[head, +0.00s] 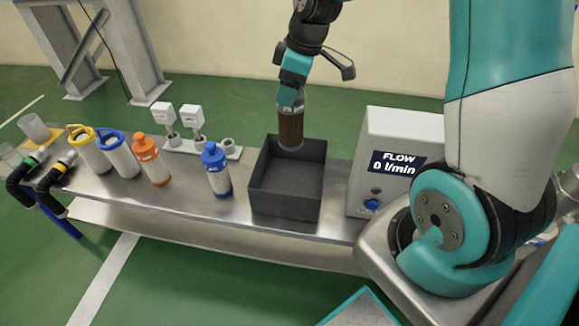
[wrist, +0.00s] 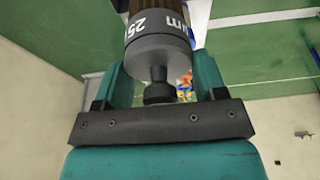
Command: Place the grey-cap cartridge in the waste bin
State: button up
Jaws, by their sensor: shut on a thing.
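The grey-cap cartridge (head: 291,128) hangs upright, with a brown body below its grey cap. My gripper (head: 291,96) is shut on its top. In the wrist view the grey cap (wrist: 158,48) with "25" and "µm" printed on it shows, and its narrow knob sits between the two teal fingers of my gripper (wrist: 160,90). The waste bin (head: 284,207) is a dark grey open box on the metal bench. The cartridge is over the bin's back part, and its lower end appears level with or a little below the back rim; I cannot tell its exact depth.
Right of the bin stands a flow meter box (head: 402,135) reading 0 l/min. Left of it are a blue-cap cartridge (head: 217,172), an orange-cap cartridge (head: 150,160), and white fittings on a plate (head: 195,145).

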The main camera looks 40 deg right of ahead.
notch_tip(320, 180, down, 17)
jog(key=b, duration=0.2)
jog(key=shift+b, duration=0.35)
jog(key=o, duration=1.5)
jog(key=shift+c, duration=0.2)
